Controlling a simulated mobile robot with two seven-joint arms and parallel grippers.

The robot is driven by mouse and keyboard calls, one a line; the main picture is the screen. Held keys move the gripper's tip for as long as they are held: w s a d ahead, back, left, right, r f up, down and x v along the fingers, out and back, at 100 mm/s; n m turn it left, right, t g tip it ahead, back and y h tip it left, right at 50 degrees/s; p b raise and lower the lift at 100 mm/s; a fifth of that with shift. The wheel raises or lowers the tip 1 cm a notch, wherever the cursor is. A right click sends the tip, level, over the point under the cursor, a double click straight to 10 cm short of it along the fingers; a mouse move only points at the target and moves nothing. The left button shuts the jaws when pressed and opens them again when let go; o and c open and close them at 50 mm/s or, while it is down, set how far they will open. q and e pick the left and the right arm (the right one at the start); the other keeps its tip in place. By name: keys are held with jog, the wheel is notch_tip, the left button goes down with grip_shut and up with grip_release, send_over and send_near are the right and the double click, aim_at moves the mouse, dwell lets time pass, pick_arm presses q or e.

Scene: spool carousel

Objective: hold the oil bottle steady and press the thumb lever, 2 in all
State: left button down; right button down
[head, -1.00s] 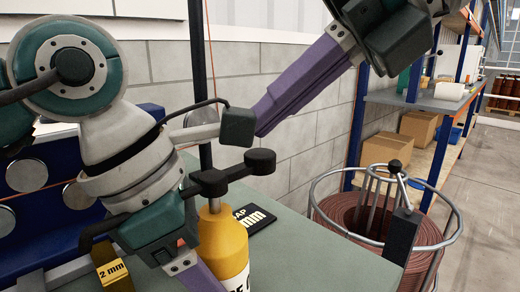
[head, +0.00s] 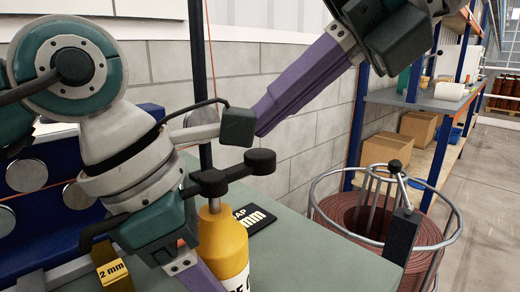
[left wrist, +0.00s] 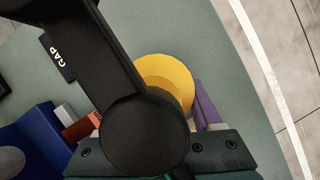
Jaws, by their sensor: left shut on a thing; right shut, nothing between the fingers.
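The yellow oil bottle (head: 224,245) stands on the green bench, its lower part cut off by the picture edge. Its black thumb lever (head: 232,172) sits on top, with a round pad at the right end. My left gripper (head: 207,278) is shut on the bottle, one purple finger showing across its front.
A dark label plate (head: 254,218) lies on the bench (head: 310,250) behind the bottle. A yellow 2 mm block (head: 114,275) is at lower left beside a blue rack (head: 70,225). A wire basket with a reddish coil (head: 350,218) stands right of the bench, with shelving behind.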

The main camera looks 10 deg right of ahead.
aim_at(273, 156)
jog(key=shift+f, duration=0.1)
dwell(0.6)
jog(key=shift+f, duration=0.35)
jog(key=shift+f, duration=1.05)
dwell(1.0)
jog(key=shift+r, duration=1.45)
jog(key=shift+r, duration=2.55)
pick_arm(q)
grip_release()
